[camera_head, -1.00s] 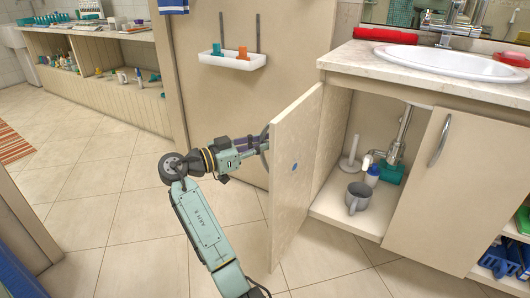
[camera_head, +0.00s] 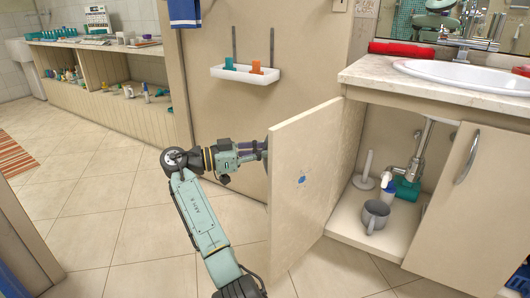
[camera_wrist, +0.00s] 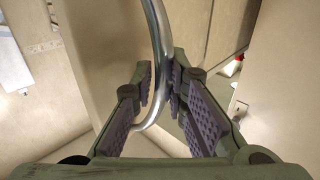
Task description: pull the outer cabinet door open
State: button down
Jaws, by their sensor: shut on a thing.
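The outer cabinet door (camera_head: 308,190), a beige panel with a small blue spot on its inner face, stands swung open at the left of the vanity cabinet. My gripper (camera_wrist: 160,85) is shut on the door's curved metal handle (camera_wrist: 155,30), with one padded finger on each side of the bar in the wrist view. In the head view my gripper (camera_head: 262,150) reaches the door's outer side from the left. The handle and fingertips are hidden there behind the panel.
Inside the cabinet are a grey mug (camera_head: 375,216), a white-and-blue bottle (camera_head: 388,188), a white upright holder (camera_head: 365,172) and a drain pipe (camera_head: 420,150). A second door (camera_head: 462,205) is closed. A white wall shelf (camera_head: 245,74) hangs behind my arm. Floor at left is clear.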

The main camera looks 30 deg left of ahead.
jog(key=shift+w+d, duration=0.15)
jog(key=c, duration=1.8)
grip_release()
jog(key=shift+d, duration=0.1)
jog(key=shift+c, duration=0.2)
jog(key=shift+o, duration=1.4)
jog(key=shift+a, duration=0.2)
jog(key=v, duration=1.2)
